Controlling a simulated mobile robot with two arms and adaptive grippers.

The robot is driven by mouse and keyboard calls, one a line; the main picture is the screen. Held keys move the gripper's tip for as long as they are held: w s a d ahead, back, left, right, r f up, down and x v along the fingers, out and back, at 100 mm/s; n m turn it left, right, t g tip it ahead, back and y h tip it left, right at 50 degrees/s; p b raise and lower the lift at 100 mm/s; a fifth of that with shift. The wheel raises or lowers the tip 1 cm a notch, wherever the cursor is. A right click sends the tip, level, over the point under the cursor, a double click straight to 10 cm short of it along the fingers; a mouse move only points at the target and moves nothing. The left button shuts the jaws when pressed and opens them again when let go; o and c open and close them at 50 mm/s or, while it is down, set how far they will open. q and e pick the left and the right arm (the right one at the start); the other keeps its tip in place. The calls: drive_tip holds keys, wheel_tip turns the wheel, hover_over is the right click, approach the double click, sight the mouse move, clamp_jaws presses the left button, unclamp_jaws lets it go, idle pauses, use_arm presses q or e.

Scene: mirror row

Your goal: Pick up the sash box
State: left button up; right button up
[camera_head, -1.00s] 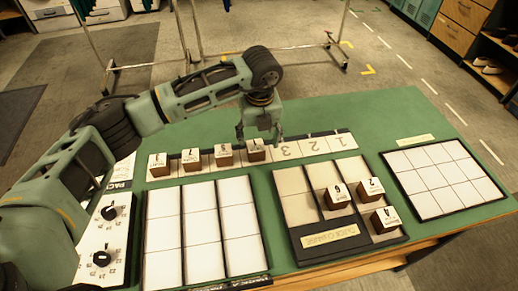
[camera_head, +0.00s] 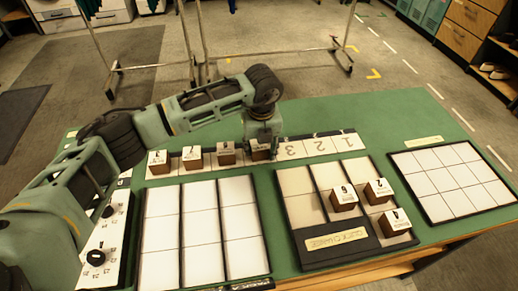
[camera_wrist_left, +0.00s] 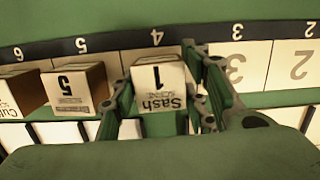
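The sash box (camera_wrist_left: 158,88) is a small brown cube with a white top marked "Sash" and "1". It stands at slot 4 of the numbered strip; in the head view the sash box (camera_head: 259,154) is partly covered by my gripper. My left gripper (camera_head: 262,146) is down at the box. In the left wrist view my left gripper (camera_wrist_left: 160,95) has a finger on each side of it, close against its sides, and appears shut on it. The box appears to rest on the strip. My right gripper is in neither view.
Slots 3 (camera_head: 290,149) to 1 are bare. Three boxes sit on the dark tray (camera_head: 318,263) at the right. White-tiled trays lie left front and far right (camera_head: 450,183).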

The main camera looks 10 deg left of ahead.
use_arm(q)
drive_tip(key=c, duration=0.7)
drive_tip(key=shift+o, duration=0.2)
drive_tip(key=shift+r, duration=0.15)
